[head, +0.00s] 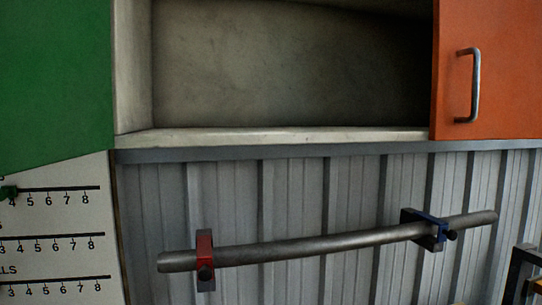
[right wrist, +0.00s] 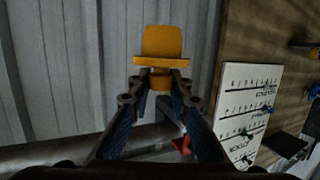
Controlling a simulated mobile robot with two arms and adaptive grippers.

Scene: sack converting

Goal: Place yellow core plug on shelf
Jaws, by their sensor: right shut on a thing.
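The yellow core plug (right wrist: 162,43) shows in the right wrist view, with a wide flange and a narrower stem below it. My right gripper (right wrist: 160,88) is shut on the plug's stem and holds it in front of the corrugated wall. The open shelf (head: 285,137) is in the head view, between a green door and an orange door. Its visible inside is empty and its right end is dark. The plug and both grippers are outside the head view.
A metal bar (head: 320,244) in red and blue brackets runs along the corrugated wall below the shelf. The orange door (head: 490,70) has a metal handle. The green door (head: 55,75) is at left. A white scale board (right wrist: 248,105) hangs beside the wall.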

